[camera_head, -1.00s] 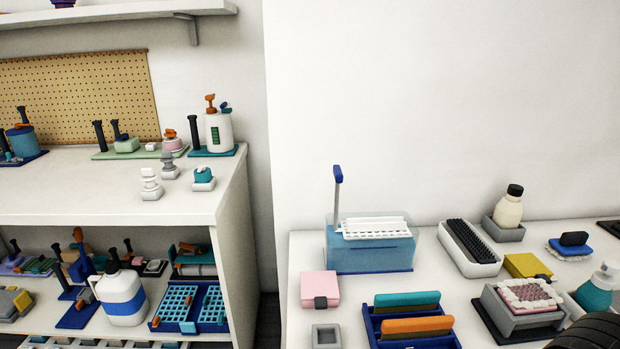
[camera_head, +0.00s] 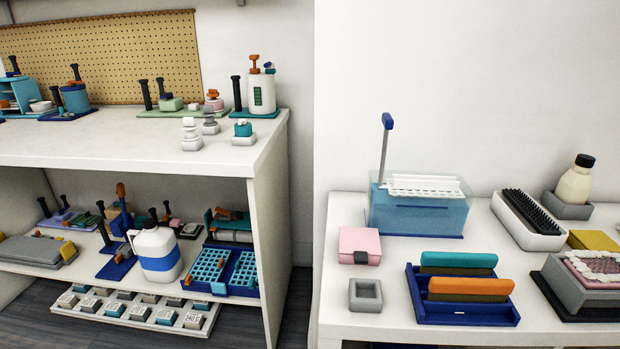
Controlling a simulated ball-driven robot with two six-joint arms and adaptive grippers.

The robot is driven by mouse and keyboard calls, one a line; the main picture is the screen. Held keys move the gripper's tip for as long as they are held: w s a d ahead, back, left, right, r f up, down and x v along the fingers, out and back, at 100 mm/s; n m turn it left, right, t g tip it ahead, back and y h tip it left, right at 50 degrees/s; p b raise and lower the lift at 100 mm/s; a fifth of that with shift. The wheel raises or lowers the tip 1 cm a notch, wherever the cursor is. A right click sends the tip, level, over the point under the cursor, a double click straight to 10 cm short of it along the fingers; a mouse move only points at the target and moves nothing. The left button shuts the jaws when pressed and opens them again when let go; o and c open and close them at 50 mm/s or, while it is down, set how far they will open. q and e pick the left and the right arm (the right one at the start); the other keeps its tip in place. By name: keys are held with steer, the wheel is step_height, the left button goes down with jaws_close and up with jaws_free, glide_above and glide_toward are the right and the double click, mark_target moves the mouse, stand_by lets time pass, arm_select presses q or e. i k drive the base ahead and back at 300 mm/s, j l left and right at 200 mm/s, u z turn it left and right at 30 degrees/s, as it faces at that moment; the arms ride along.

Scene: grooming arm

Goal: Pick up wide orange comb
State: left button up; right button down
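Neither of my grippers shows in this view.
A blue tub (camera_head: 418,216) with a white rack and upright handle stands behind the tray. A pink box (camera_head: 360,245) and a grey square holder (camera_head: 366,294) sit left of it. A black-bristled brush (camera_head: 531,214) lies in a white tray at right. A shelf unit (camera_head: 262,165) stands left.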

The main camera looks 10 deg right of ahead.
mark_target(447, 289)
steer(key=l+z, duration=0.1)
steer(key=z, duration=0.6)
steer(key=l+z, duration=0.15)
steer(key=z, duration=0.2)
